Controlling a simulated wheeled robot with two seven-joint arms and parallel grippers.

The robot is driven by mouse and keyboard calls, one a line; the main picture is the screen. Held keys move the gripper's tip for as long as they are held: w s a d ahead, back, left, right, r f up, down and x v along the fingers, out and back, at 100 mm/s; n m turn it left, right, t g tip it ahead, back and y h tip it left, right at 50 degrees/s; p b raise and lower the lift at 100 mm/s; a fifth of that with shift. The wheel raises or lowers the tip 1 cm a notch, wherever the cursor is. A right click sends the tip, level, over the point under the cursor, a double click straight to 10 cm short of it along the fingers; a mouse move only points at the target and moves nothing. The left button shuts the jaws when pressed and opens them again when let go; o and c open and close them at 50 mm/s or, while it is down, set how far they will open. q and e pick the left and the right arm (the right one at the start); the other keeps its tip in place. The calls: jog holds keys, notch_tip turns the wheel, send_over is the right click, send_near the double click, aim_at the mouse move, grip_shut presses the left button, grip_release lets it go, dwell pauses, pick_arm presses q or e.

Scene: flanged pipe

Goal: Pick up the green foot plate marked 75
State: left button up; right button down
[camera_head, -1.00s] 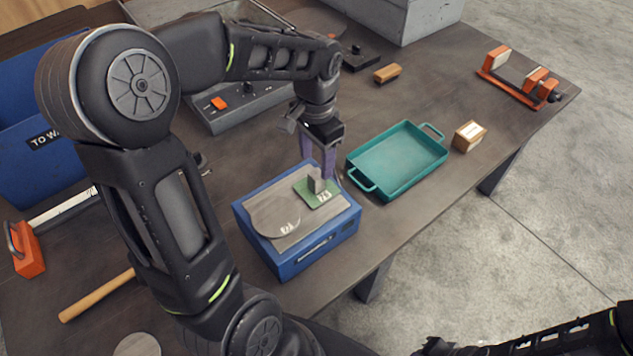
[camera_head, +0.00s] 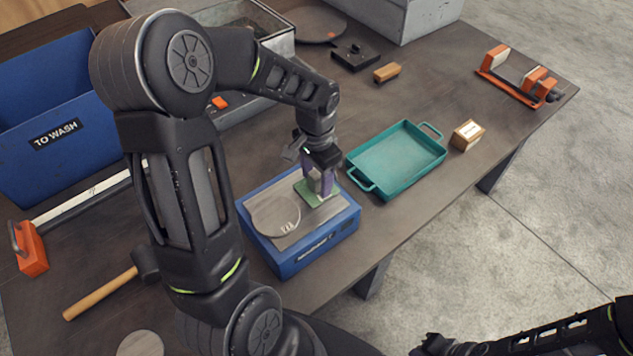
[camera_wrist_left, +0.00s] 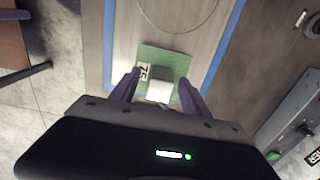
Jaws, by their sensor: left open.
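The green foot plate marked 75 (camera_head: 309,193) lies on the grey top of a blue box (camera_head: 300,262). In the left wrist view the green plate (camera_wrist_left: 165,58) shows its label and a pale upright block (camera_wrist_left: 160,91) on it. My left gripper (camera_head: 319,187) is over the plate, pointing down. In the left wrist view its purple fingers (camera_wrist_left: 159,85) are open, one on each side of the block. Whether they touch it I cannot tell. My right gripper (camera_head: 434,345) is at the bottom edge of the head view, far from the plate, and its jaws are unclear.
A round grey plate (camera_head: 275,213) lies beside the green one on the blue box. A teal tray (camera_head: 398,160) stands just right of the box. A hammer (camera_head: 105,293), a blue "TO WASH" bin (camera_head: 45,105) and an orange-ended rack (camera_head: 518,80) are around. The table's front edge is close.

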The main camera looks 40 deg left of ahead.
dwell(0.6)
pick_arm(q)
grip_shut()
dwell(0.4)
dwell(0.9)
